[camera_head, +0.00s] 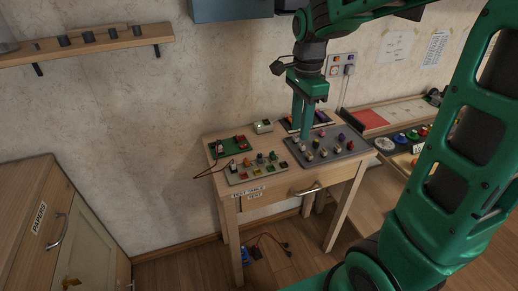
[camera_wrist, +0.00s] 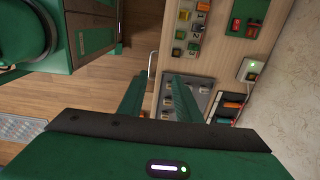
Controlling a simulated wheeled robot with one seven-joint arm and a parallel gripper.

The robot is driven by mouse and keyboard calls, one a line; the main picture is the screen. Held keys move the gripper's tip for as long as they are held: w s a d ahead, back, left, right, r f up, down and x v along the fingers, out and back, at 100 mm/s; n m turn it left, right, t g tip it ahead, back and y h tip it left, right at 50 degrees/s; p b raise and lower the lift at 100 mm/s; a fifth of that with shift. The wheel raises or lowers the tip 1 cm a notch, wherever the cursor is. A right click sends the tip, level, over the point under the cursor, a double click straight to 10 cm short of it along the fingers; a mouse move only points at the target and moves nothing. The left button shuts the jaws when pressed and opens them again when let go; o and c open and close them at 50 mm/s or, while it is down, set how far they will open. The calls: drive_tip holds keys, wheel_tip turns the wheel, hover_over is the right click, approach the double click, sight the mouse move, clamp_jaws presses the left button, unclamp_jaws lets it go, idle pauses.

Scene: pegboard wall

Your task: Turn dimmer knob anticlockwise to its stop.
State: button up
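My gripper (camera_head: 303,130) points down over the grey panel (camera_head: 345,149) on the right part of the small wooden table. In the wrist view my gripper (camera_wrist: 160,80) shows its two green fingers apart with a gap between them, and nothing is visibly held. The grey panel (camera_wrist: 198,102) shows partly behind the right finger. It carries several small knobs and switches in the head view. I cannot tell which of them is the dimmer knob. I cannot tell whether the fingertips touch anything on the panel.
A light control board (camera_head: 258,171) with coloured buttons and a green board (camera_head: 230,147) lie to the left on the table. A small pale box (camera_head: 263,126) with a green light stands near the wall. A drawer handle (camera_head: 306,190) sticks out at the front.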

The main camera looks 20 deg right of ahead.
sight(259, 154)
drive_tip(key=w+a+f+m, duration=0.2)
drive_tip(key=w+a+m, duration=0.3)
drive_tip(key=w+a, duration=0.35)
wheel_tip(259, 154, down, 11)
drive_tip(key=shift+s+a+r, duration=0.15)
drive_tip(key=shift+r, duration=0.05)
clamp_jaws()
